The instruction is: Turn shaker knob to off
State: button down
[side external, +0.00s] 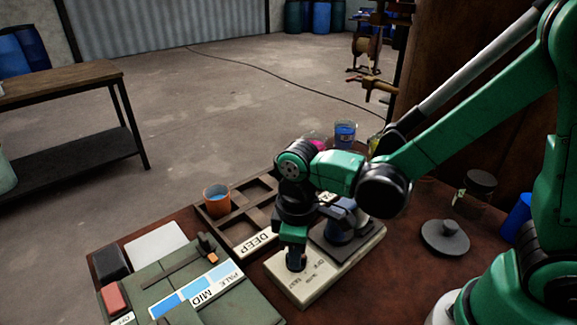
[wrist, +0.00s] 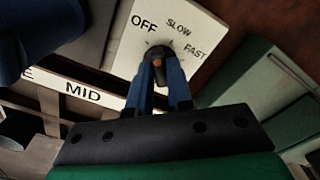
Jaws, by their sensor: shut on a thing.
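The shaker (side external: 312,285) is a cream box on the brown table, and its panel also shows in the wrist view (wrist: 127,62). The panel is printed OFF, SLOW and FAST. The dark shaker knob (wrist: 157,52) sits just below these words in the wrist view. My gripper (side external: 296,264) points down at the panel. In the wrist view its blue fingers (wrist: 160,76) are shut on the knob, one on each side. The fingers partly cover the knob, and I cannot tell clearly which word it points to. In the side view the gripper hides the knob.
A dark platform (side external: 352,247) with a blue-grey object (side external: 343,222) is on the shaker behind my gripper. A compartment tray (side external: 240,232) with an orange cup (side external: 216,200) stands to the left. A green panel marked PALE and MID (side external: 235,307) lies front left. A dark lidded disc (side external: 445,240) lies right.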

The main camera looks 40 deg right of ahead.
jog(key=shift+n, duration=2.2)
jog(key=c, duration=0.8)
grip_release()
jog(key=shift+r, duration=0.1)
jog(key=shift+r, duration=2.7)
